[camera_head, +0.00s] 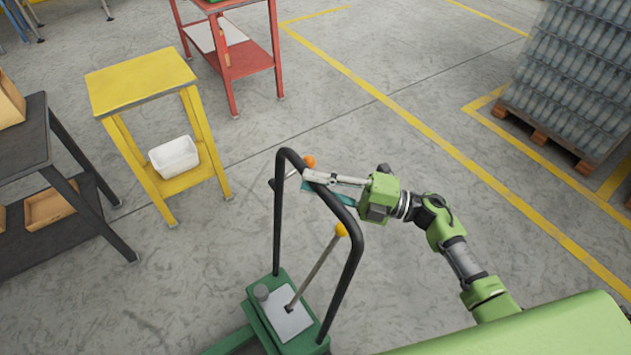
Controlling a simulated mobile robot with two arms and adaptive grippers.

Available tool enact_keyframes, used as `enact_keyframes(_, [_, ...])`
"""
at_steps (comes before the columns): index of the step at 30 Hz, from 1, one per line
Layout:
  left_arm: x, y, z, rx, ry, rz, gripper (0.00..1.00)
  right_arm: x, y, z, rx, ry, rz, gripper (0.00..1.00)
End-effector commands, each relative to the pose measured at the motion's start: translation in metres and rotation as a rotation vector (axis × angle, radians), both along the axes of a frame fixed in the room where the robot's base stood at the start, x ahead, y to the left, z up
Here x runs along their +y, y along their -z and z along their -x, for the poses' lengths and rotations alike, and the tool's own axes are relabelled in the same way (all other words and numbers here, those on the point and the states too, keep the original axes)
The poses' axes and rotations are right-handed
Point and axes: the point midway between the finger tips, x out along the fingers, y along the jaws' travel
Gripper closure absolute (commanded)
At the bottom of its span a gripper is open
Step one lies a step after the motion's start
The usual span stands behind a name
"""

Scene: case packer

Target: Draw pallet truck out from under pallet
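The pallet truck (286,331) stands at the bottom centre in the head view. It has a green base, a tall black looped handle (278,215) and a slanted lever (318,268) with a yellow knob. A green part of it runs out of view at the lower left; no pallet shows there. My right gripper (318,181) is at the upper part of the black handle, its pale fingers across the bar. Whether they close on it cannot be told. My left gripper is not in view.
A loaded pallet (547,133) of bottles stands at the upper right. A yellow table (140,80) with a white bin (174,157), a dark workbench (22,148) and a red table (250,57) stand left and behind. Floor between them and the truck is clear.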

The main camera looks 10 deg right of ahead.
Motion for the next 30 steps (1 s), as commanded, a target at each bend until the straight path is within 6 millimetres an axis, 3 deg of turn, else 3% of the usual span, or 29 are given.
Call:
enact_keyframes(7, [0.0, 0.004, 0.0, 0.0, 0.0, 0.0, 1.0, -0.004, 0.002, -0.001, 0.001, 0.0, 0.002, 1.0])
enact_keyframes(15, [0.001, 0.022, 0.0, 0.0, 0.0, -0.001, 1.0, -0.037, 0.003, -0.016, 0.001, 0.011, 0.003, 1.0])
enact_keyframes(23, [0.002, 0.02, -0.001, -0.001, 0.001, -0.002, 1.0, -0.036, 0.0, -0.015, 0.001, 0.008, 0.001, 1.0])
enact_keyframes(24, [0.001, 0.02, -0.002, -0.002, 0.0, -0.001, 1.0, -0.035, 0.0, -0.015, 0.001, 0.006, 0.001, 0.73])
enact_keyframes(25, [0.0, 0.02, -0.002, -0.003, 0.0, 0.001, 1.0, -0.035, 0.0, -0.014, 0.001, 0.005, 0.0, 0.66])
enact_keyframes(30, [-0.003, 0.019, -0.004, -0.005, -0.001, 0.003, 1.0, -0.034, 0.0, -0.014, 0.0, 0.002, 0.0, 0.66])
